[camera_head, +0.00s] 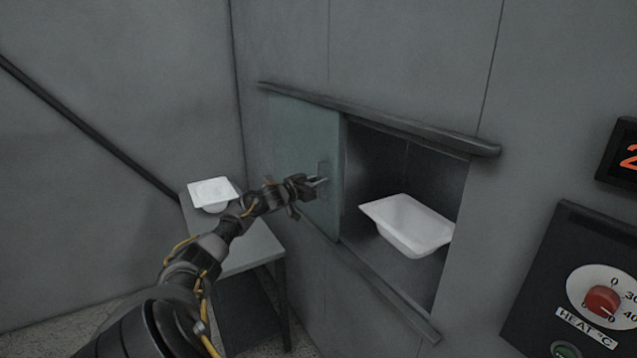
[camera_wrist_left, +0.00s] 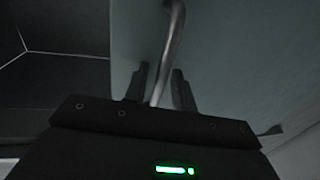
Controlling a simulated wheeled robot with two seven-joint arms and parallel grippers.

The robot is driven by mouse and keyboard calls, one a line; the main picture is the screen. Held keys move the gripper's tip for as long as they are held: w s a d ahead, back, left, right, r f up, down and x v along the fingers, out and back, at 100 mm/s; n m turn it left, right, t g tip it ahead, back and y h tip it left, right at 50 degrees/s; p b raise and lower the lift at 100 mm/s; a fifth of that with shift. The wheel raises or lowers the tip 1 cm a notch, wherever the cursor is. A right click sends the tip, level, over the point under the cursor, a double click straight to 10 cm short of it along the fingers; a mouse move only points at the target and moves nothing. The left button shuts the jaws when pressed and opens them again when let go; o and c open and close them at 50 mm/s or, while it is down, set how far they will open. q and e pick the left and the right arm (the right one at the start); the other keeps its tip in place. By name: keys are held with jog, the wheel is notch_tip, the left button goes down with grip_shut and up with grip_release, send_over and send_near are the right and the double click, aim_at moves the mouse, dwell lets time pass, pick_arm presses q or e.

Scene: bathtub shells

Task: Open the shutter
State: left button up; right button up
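The shutter (camera_head: 290,150) is a pale teal sliding panel on rails in the grey wall. It stands to the left of the opening (camera_head: 405,160), and much of the opening is uncovered. Its handle (camera_head: 322,172) is a small upright bar near the panel's right side. My left gripper (camera_head: 318,182) is at the handle. In the left wrist view the handle bar (camera_wrist_left: 168,60) passes between the two fingers (camera_wrist_left: 160,88), with gaps seen beside it, so the gripper looks open around it. My right gripper is not in view.
A white tub shell (camera_head: 408,224) sits inside the opening. Another white shell (camera_head: 213,193) lies on a grey table (camera_head: 252,249) at the left. A control panel (camera_head: 580,290) with a red knob and a display (camera_head: 622,152) are on the wall at right.

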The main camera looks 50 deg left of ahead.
pick_arm(q)
jog(key=s+b, duration=0.2)
jog(key=s, duration=0.8)
jog(key=shift+s+d, duration=0.3)
jog(key=shift+s, duration=0.1)
dwell(0.3)
